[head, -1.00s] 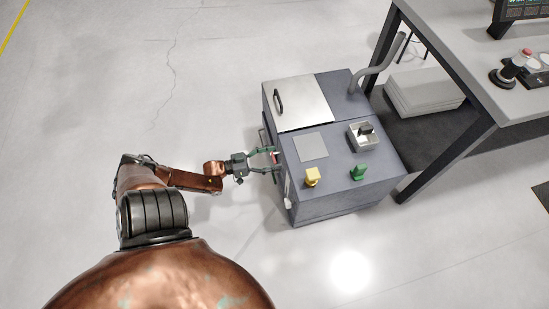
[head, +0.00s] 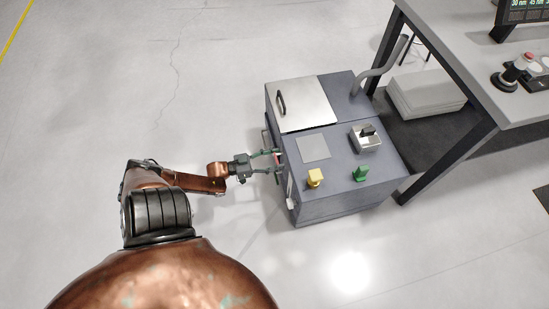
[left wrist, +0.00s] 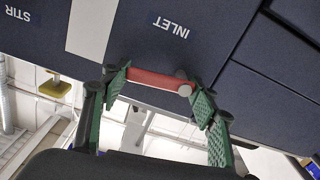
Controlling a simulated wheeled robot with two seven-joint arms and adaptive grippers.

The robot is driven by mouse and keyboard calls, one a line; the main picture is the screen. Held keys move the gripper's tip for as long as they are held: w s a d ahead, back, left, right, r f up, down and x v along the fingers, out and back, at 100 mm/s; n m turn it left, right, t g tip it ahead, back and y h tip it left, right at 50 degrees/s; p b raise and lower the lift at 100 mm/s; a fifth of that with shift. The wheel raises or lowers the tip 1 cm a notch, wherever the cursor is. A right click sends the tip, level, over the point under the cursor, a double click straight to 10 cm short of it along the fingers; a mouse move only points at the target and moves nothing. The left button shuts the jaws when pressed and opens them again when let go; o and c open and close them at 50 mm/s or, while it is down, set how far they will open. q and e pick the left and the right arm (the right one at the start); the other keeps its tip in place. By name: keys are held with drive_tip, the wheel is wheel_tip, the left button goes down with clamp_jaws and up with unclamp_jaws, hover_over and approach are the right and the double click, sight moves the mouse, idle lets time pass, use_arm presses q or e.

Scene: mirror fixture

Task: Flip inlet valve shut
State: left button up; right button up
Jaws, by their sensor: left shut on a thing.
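The inlet valve's red lever (left wrist: 155,82) shows in the left wrist view, just beside the word INLET on the dark cabinet face. A grey round pivot sits at its right end. My left gripper (left wrist: 160,98) has its green finger pads at the two ends of the lever and is shut on it. In the head view, my left gripper (head: 277,160) is at the left side of the grey-blue cabinet (head: 345,205), where only a bit of red shows between the fingers. My right gripper is not in view.
The cabinet top carries a yellow knob (head: 315,178), a green knob (head: 361,173), a switch box (head: 367,138) and a metal lid (head: 305,103). A workbench (head: 490,100) stands at the right. The floor at the left is clear.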

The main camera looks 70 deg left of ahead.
use_arm(q)
drive_tip(key=shift+f+m, duration=0.1)
drive_tip(key=shift+m, duration=0.4)
drive_tip(key=shift+f+m, duration=0.15)
drive_tip(key=shift+m, duration=0.25)
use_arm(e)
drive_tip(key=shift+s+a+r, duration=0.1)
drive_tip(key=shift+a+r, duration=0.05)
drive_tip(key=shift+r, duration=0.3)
use_arm(q)
drive_tip(key=o, duration=1.2)
drive_tip(key=shift+c, duration=0.2)
drive_tip(key=s, duration=1.2)
drive_tip(key=shift+a, duration=0.45)
